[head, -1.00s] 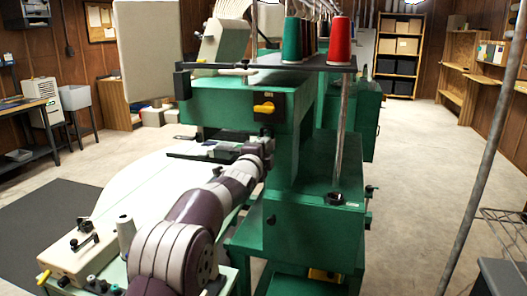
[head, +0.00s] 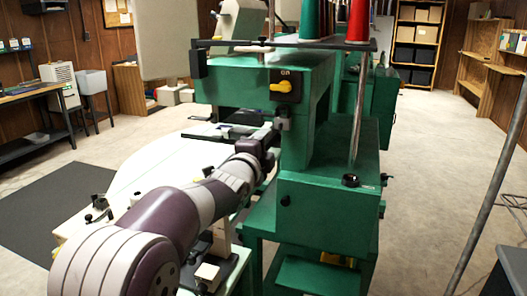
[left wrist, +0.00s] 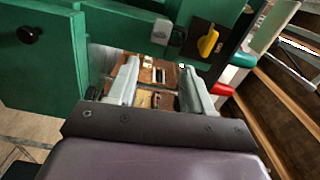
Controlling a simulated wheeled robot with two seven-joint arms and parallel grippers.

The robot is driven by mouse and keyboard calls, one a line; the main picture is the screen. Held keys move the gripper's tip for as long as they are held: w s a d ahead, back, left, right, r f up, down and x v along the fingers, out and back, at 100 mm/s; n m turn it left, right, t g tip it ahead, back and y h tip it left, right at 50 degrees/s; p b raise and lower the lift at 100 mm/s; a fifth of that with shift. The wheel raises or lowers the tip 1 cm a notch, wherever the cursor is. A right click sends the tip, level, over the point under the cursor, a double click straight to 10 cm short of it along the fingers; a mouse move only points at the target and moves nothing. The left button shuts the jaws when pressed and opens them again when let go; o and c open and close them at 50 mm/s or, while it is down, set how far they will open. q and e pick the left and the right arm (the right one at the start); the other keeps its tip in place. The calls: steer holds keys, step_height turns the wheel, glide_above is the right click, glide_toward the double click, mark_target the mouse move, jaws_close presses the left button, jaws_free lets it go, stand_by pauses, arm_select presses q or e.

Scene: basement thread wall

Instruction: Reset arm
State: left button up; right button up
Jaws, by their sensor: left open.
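My left arm reaches from the lower left of the head view up to the green machine (head: 330,205). My left gripper (head: 264,143) is at the arm's end, below and slightly left of the machine's yellow knob (head: 286,91); its fingertips are hard to make out there. In the left wrist view the two pale fingers (left wrist: 156,80) stand apart, with nothing seen held between them. That view also shows the yellow knob (left wrist: 208,41) beyond the right finger and the green machine body (left wrist: 45,75) on the left. My right gripper is not in view.
Red thread spools (head: 357,22) stand on the machine's top shelf. A white table (head: 150,175) lies beneath my arm. A grey pole (head: 487,190) slants at the right. Open concrete floor (head: 430,160) lies right of the machine; shelves (head: 418,48) stand behind.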

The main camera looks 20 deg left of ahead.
arm_select(q)
steer(key=shift+s, duration=0.35)
